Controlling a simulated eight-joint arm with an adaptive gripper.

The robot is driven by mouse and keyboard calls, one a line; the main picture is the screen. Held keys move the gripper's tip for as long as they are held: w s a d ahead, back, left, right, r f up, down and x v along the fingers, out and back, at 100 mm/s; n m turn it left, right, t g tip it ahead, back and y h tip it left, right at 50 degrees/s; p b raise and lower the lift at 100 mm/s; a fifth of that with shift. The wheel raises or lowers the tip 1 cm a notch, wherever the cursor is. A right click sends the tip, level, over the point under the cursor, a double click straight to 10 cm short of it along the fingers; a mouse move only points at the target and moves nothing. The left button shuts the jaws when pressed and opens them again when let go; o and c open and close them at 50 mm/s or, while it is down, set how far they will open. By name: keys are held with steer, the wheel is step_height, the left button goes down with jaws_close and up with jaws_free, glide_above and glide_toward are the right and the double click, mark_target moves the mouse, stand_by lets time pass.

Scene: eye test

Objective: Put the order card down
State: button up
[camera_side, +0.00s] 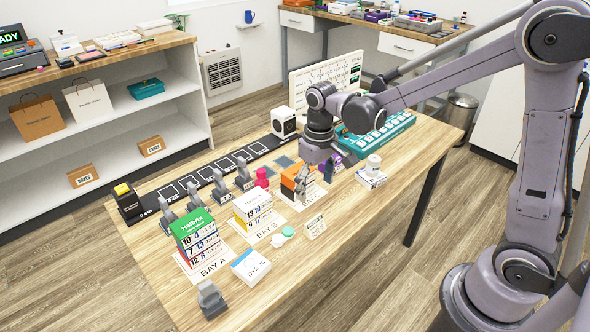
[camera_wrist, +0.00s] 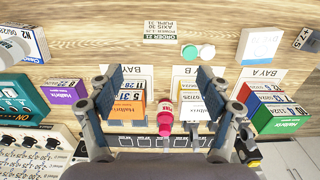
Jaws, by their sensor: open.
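The order card (camera_side: 314,226) is a small pale card with print, resting on the wooden table in front of the bays. In the wrist view the order card (camera_wrist: 161,38) reads ORDER 21, AXIS 30, PUPIL 31, and lies clear of my fingers. My gripper (camera_side: 317,176) is over the bay with the orange-topped boxes (camera_side: 290,184). In the wrist view my gripper (camera_wrist: 155,92) has its two fingers wide apart with nothing gripped. An orange box (camera_wrist: 130,108) shows close to the left finger; I cannot tell if they touch.
A green and white lens case (camera_side: 287,231) lies beside the card. Bay B holds white and yellow boxes (camera_side: 252,204), Bay A green-topped boxes (camera_side: 192,226). A blue-white box (camera_side: 250,266) lies near the front edge. A pink object (camera_side: 262,177) stands behind the bays. Bare table lies right of the card.

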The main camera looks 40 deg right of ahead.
steer(key=s+d+r+t, duration=0.1)
steer(key=s+r+t, duration=0.6)
steer(key=s, duration=0.4)
steer(key=shift+s+d+r, duration=0.25)
steer(key=shift+s+r, duration=0.15)
steer(key=shift+r, duration=0.5)
